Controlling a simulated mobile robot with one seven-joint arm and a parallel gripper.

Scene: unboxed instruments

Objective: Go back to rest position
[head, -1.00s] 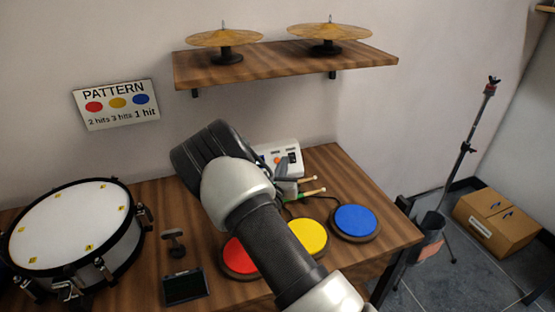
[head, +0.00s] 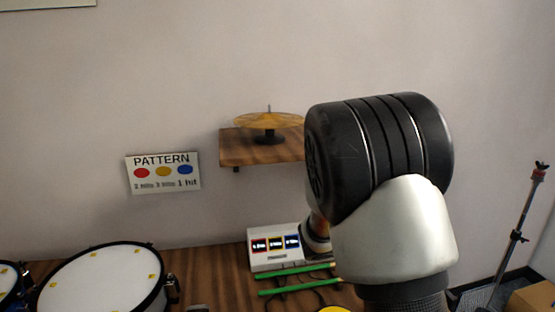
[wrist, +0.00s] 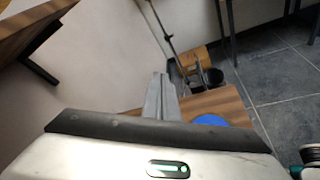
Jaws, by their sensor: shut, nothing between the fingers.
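My gripper (wrist: 161,95) shows in the wrist view as grey fingers closed together, with nothing between them. It is above the table's right end, near the blue pad (wrist: 211,120). In the head view my arm's large elbow covers the right side, and the fingers are hidden behind it. Two green sticks (head: 292,270) lie on the table in front of the white module (head: 275,250), which shows red, yellow and blue panels. The yellow pad (head: 334,309) barely shows at the bottom edge. The red pad is out of view.
The pattern sign (head: 163,173) hangs on the wall. A wooden shelf (head: 245,150) carries a cymbal (head: 268,120); its right part is hidden by my arm. A white drum (head: 105,285) stands at left. A metal stand (head: 520,235) and cardboard box (head: 533,298) are at right.

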